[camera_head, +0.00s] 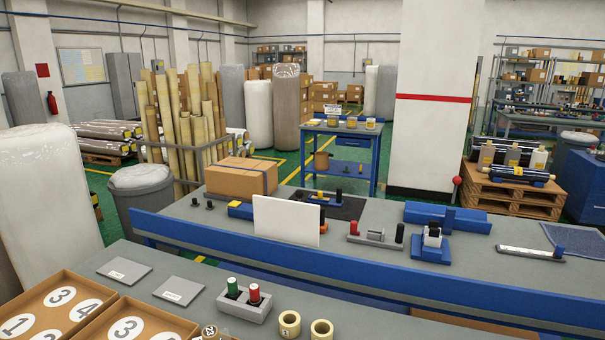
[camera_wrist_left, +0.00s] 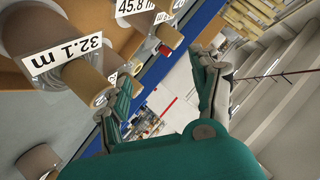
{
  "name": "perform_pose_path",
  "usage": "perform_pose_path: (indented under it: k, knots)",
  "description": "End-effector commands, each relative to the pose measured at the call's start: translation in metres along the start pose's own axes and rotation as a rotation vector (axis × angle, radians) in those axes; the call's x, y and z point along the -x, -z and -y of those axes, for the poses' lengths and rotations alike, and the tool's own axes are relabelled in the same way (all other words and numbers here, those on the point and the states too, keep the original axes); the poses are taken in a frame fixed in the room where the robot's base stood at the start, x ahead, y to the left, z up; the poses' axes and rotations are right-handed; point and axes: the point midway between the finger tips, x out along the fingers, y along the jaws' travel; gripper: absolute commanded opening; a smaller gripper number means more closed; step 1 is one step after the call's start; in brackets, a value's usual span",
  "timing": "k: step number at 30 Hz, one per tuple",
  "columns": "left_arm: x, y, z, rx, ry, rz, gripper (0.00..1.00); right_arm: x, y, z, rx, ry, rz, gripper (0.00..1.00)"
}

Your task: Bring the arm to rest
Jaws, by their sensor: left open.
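My left gripper (camera_wrist_left: 160,66) shows in the left wrist view with its two fingers spread apart and nothing between them. Wrapped rolls are at the upper left of that view: one has a label reading 32.1 m (camera_wrist_left: 68,58), another a label reading 45.8 m (camera_wrist_left: 136,6). The gripper is to the right of these rolls in the picture; I cannot tell the exact gap. Neither gripper shows in the head view, and my right gripper is in no view.
In the head view, a near grey bench holds numbered trays (camera_head: 103,316), a button box (camera_head: 243,307) and small tan rolls (camera_head: 321,329). Behind a blue rail (camera_head: 330,262), another bench carries a cardboard box (camera_head: 241,178) and a white panel (camera_head: 286,221).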

Motion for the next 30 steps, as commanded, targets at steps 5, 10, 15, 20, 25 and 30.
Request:
perform_pose_path:
  k: [5, 10, 15, 20, 25, 30]
  knots:
    - [0.035, -0.07, -0.042, 0.219, -0.162, 0.284, 0.64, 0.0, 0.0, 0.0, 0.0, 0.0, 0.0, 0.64]
    - [0.071, -0.109, -0.072, 0.35, -0.265, 0.482, 0.64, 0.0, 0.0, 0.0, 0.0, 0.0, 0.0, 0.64]
    - [0.11, -0.137, -0.097, 0.451, -0.352, 0.656, 0.64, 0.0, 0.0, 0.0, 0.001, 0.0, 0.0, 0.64]
    - [0.115, -0.161, -0.119, 0.491, -0.394, 0.75, 0.64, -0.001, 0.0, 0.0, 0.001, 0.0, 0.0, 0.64]
    - [0.086, -0.19, -0.147, 0.484, -0.403, 0.765, 0.64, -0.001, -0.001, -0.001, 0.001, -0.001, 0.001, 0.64]
    - [0.059, -0.229, -0.182, 0.477, -0.414, 0.786, 0.64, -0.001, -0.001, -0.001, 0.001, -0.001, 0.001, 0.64]
